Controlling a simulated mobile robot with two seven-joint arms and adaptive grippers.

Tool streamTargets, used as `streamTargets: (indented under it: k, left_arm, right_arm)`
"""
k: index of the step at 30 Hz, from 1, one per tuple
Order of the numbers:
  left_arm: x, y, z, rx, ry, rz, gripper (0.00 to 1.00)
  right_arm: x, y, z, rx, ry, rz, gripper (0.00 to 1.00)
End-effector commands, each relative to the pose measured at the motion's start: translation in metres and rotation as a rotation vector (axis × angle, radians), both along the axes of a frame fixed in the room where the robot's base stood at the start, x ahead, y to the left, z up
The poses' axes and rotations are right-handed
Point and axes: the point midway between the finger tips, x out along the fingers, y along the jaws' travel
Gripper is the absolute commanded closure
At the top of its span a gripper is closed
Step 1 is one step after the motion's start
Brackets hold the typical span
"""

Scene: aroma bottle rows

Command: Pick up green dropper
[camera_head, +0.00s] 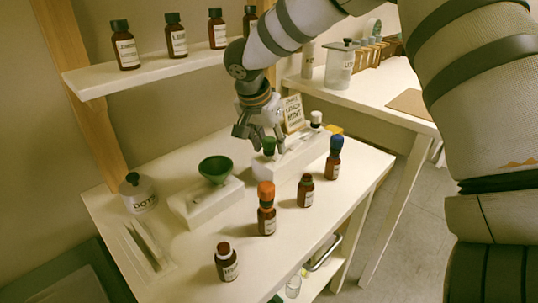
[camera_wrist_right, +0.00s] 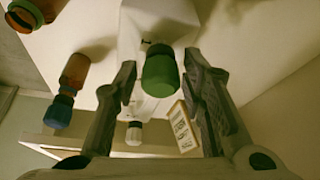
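The green dropper (camera_head: 268,146) stands upright on a white stand (camera_head: 292,158) near the back of the white table. Its green cap (camera_wrist_right: 160,72) shows in the right wrist view between two dark fingers, with a gap visible on each side. My right gripper (camera_head: 259,136) points down around the dropper top and is open. It also shows in the right wrist view (camera_wrist_right: 158,75). The dropper's lower part is mostly hidden under the cap in the wrist view. My left gripper is in neither view.
A white-capped dropper (camera_head: 316,119) and a small sign (camera_head: 293,113) stand close by. Brown bottles with blue (camera_head: 334,158), dark (camera_head: 306,190) and orange (camera_head: 266,208) tops stand in front. A green bowl (camera_head: 215,169) is left. A bottle shelf (camera_head: 150,72) is behind.

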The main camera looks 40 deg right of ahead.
Motion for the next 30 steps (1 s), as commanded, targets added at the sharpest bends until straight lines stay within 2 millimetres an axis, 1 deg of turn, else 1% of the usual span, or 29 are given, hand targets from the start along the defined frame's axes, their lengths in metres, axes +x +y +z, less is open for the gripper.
streamTargets:
  k: [1,3,12,14,17,21,24,27,30]
  left_arm:
    - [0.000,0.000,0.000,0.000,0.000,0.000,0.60]
    - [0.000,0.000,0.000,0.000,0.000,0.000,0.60]
    - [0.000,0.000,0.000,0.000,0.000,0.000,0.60]
    - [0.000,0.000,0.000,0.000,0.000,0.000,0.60]
    - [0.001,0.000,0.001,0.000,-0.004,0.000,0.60]
    - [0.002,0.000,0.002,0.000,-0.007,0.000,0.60]
    - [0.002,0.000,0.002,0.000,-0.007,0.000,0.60]
    - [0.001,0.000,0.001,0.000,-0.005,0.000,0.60]
    - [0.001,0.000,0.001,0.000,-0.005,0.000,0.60]
  right_arm:
    - [0.000,0.000,0.000,0.000,0.000,0.000,0.73]
    - [0.000,0.000,0.000,0.000,0.000,0.000,0.82]
    - [0.000,0.000,0.000,0.000,0.000,0.000,0.83]
    - [0.001,0.000,0.003,0.001,-0.002,0.000,0.83]
    - [0.001,0.000,0.021,0.001,-0.006,-0.001,0.83]
    - [0.001,0.000,0.059,0.003,-0.008,-0.001,0.83]
    - [0.001,0.000,0.081,0.002,-0.005,-0.001,0.83]
    - [0.001,0.000,0.094,0.000,-0.001,-0.001,0.83]
    - [0.000,0.000,0.100,0.001,0.001,0.000,0.83]
